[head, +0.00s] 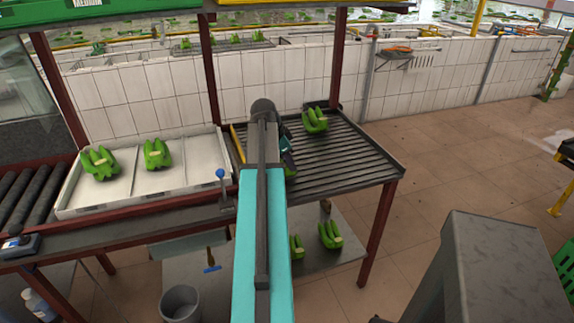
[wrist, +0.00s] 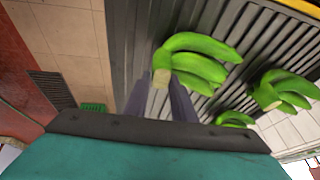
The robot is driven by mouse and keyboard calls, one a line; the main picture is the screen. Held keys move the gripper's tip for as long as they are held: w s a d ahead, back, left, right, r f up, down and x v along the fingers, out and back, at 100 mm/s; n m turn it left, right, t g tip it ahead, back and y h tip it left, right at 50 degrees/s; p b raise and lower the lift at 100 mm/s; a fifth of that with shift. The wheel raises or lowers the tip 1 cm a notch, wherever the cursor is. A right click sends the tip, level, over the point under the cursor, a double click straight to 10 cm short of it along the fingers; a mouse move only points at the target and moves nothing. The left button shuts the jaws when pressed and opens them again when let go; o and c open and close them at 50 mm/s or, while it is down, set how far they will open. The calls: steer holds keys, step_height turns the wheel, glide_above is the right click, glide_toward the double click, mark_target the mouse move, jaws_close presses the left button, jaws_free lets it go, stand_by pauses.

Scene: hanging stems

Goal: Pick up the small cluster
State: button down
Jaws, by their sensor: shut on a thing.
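My gripper (wrist: 160,100) is shut on a green banana cluster (wrist: 195,62), with its pale cut crown between the two fingers. Its bananas point up and right in the wrist view, over the dark slatted table. I cannot tell whether it still touches the slats. In the head view my arm hides most of my gripper (head: 287,147), and only a bit of green (head: 291,173) shows beside the arm. Another cluster (head: 315,120) lies farther back on the slatted table; it also shows at the right of the wrist view (wrist: 282,90). A third patch of green bananas (wrist: 234,119) is partly hidden below it.
A white tray (head: 190,190) with two banana clusters stands left of the slatted table (head: 365,172). More clusters (head: 330,235) lie on a lower shelf. A white tiled wall (head: 280,75) runs behind. A grey bucket (head: 180,303) stands below. Open floor lies to the right.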

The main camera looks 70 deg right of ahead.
steer(key=shift+r, duration=0.2)
steer(key=shift+r+b, duration=0.55)
steer(key=shift+r, duration=1)
steer(key=s+a+r+b, duration=0.1)
steer(key=s+a+b, duration=0.1)
steer(key=s+a, duration=0.9)
steer(key=shift+s+r, duration=0.2)
steer(key=shift+s, duration=0.05)
